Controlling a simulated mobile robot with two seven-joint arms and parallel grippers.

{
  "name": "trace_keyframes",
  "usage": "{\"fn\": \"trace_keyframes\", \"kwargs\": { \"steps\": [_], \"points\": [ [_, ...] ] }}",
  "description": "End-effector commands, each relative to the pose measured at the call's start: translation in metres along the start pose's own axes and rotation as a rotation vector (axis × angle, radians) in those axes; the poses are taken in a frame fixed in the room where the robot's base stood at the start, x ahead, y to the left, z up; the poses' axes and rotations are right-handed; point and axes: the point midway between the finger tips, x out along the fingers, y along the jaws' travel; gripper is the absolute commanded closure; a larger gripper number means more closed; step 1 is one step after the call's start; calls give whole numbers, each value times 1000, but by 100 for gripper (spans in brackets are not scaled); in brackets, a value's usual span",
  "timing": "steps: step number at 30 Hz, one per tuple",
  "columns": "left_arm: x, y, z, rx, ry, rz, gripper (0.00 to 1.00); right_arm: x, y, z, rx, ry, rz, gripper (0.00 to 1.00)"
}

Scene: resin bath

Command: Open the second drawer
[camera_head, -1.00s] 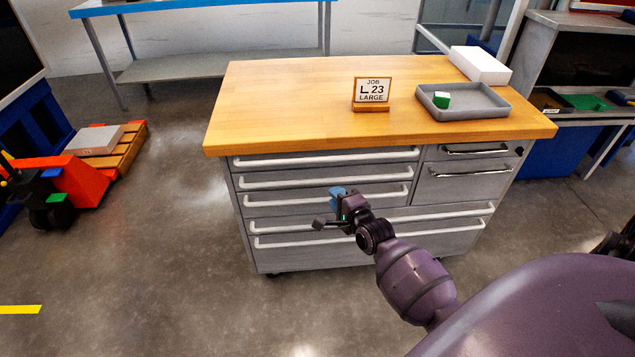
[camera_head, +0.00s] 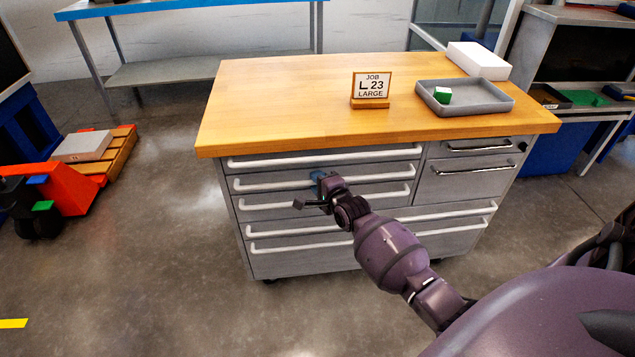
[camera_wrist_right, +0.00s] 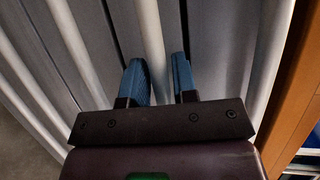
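The grey cabinet (camera_head: 262,262) has a left column of drawers with long white bar handles, and all its drawers look closed. The second drawer's handle (camera_head: 262,185) is below the top drawer's handle (camera_head: 300,161). My right gripper (camera_head: 318,186) is at the second handle. In the right wrist view its two blue fingers (camera_wrist_right: 160,80) are apart, with the second handle (camera_wrist_right: 150,40) running between them. A gap shows between the handle and the right-hand finger. Whether the fingers touch the handle is not clear. My left gripper is not in view.
The wooden top (camera_head: 280,100) overhangs the drawers. Open floor lies in front and left of the cabinet.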

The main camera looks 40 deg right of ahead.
Motion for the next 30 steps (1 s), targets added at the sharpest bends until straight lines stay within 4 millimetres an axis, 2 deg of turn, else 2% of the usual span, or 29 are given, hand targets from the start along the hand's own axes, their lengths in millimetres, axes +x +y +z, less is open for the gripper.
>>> {"fn": "trace_keyframes", "kwargs": {
  "steps": [3, 8, 20, 26, 30],
  "points": [
    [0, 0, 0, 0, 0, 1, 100, 0, 0, 0, 0, 0, -1, 75],
    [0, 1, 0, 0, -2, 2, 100, 0, 0, 0, 0, 0, -1, 100],
    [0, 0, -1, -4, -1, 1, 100, -6, -2, 3, 2, -1, -3, 100],
    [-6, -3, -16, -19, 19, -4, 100, -32, -2, 15, 5, -1, -7, 100],
    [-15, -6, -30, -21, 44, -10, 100, -62, 2, 27, 7, -1, -9, 100]
  ]
}}
